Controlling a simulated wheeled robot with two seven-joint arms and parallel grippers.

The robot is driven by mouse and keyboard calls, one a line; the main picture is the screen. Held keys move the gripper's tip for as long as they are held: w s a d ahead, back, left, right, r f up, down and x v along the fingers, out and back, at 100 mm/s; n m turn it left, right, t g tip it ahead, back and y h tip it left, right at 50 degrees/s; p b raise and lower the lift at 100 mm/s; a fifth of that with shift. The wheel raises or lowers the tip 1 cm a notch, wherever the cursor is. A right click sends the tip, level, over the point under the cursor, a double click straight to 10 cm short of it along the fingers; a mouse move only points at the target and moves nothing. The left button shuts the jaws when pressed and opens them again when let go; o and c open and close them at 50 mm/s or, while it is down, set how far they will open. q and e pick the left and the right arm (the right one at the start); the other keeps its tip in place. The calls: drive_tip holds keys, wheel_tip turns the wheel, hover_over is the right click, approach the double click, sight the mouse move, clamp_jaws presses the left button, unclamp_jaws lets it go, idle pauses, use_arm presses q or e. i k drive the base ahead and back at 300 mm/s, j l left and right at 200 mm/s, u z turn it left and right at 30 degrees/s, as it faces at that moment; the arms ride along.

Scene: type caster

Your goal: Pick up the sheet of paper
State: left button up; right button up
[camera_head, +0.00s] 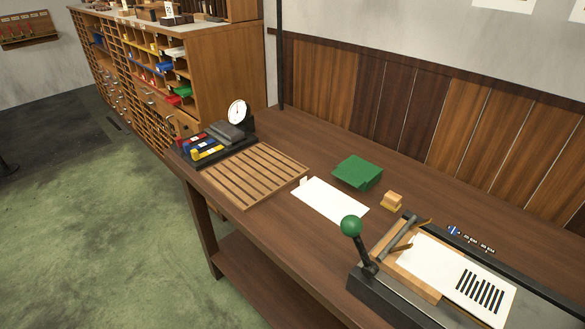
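A white sheet of paper (331,201) lies flat on the brown wooden table (282,240), between a slatted wooden rack and a green block. A small pale tab stands at its left corner. Neither of my grippers is in view, and nothing is seen touching either sheet.
The slatted rack (254,174) lies left of the paper. The green block (358,172) and a small wooden block (392,200) lie to its right. The device's green-knobbed lever (351,226) rises near the front edge. A gauge (237,112) stands at the table's far end.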

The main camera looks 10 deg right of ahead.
sight(480, 291)
drive_tip(key=z, duration=1.55)
